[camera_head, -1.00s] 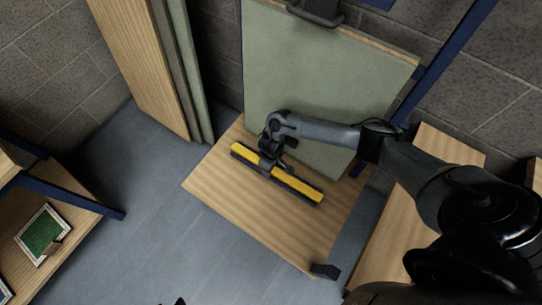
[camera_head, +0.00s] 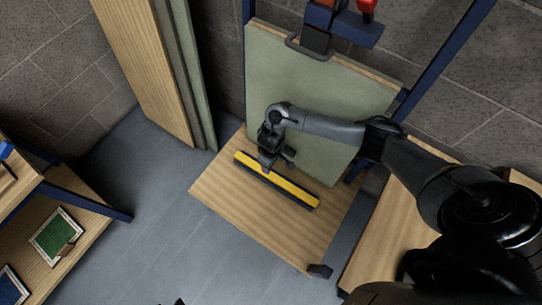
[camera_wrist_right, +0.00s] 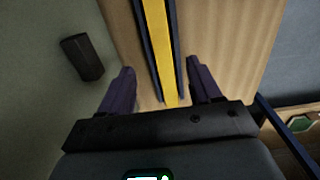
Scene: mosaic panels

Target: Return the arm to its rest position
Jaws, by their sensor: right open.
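A long yellow bar with dark edges (camera_head: 296,191) lies on the tilted wooden board in the head view. My right gripper (camera_head: 268,166) hangs over the upper left part of the bar. In the right wrist view, its two fingers (camera_wrist_right: 160,72) are spread wide, with the yellow bar (camera_wrist_right: 160,40) running between and beyond them. The fingers do not press on the bar, and nothing is held. Small dark tips at the bottom edge of the head view (camera_head: 180,301) may be my left gripper; too little shows to tell.
The wooden board (camera_head: 245,215) carries the bar. A green panel (camera_head: 300,80) stands behind it, and tall panels (camera_head: 150,70) lean at left. A shelf with a green framed mosaic (camera_head: 55,235) is at lower left. Grey floor (camera_head: 150,190) between them is clear.

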